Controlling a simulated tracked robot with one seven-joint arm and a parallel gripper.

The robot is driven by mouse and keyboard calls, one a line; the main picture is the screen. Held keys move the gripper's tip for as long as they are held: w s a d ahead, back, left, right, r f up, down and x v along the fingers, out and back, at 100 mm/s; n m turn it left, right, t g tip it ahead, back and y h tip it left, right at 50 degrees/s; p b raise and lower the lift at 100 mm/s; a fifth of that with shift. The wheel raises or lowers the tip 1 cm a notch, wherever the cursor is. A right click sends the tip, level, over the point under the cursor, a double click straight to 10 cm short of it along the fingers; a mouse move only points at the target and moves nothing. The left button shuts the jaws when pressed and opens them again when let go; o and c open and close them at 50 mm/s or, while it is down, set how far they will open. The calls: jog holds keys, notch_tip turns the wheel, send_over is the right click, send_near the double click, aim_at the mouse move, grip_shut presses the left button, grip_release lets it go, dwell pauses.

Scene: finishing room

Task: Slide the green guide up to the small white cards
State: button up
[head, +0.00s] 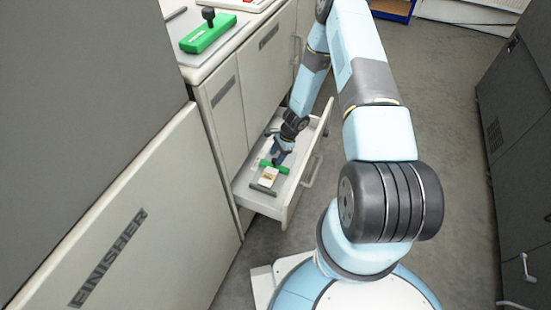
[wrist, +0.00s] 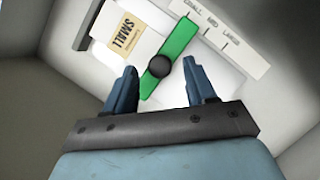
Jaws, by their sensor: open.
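The green guide (wrist: 180,38) is a narrow bar with a round black knob (wrist: 159,67), lying in an open drawer; it also shows in the head view (head: 265,164). The small white cards (wrist: 108,58) lie left of it in the wrist view, with a tan label reading SMALL; they show in the head view too (head: 266,183). The guide lies close beside the cards; I cannot tell whether they touch. My gripper (wrist: 163,82) is open, its two fingers on either side of the knob and apart from it. In the head view my gripper (head: 279,155) is over the guide.
A scale strip (wrist: 232,38) marked SMALL, MED and LARGE runs along the drawer. A dark bar (wrist: 88,25) lies beyond the cards. The drawer's wall (head: 268,208) stands around them. Another green block (head: 208,36) with a black knob sits on the counter above.

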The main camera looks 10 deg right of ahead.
jog(key=v, duration=1.1)
jog(key=shift+r, duration=0.35)
notch_tip(320, 180, up, 36)
jog(key=s+a+n+t+h, duration=0.1)
jog(key=s+n+t, duration=0.15)
jog(key=n, duration=0.55)
jog(key=s+r+n+t+h, duration=0.2)
jog(key=s+r+n, duration=0.3)
jog(key=s+r, duration=0.8)
jog(key=s+d+r+n+t, duration=0.1)
jog(key=s+r, duration=0.3)
jog(key=s, duration=0.3)
jog(key=s+d+r+n+t+h, duration=0.1)
jog(key=s+r+n, duration=0.1)
jog(key=s, duration=0.4)
jog(key=shift+s+d+r+h, duration=0.3)
jog(key=shift+s+r, duration=0.1)
jog(key=shift+r, duration=0.5)
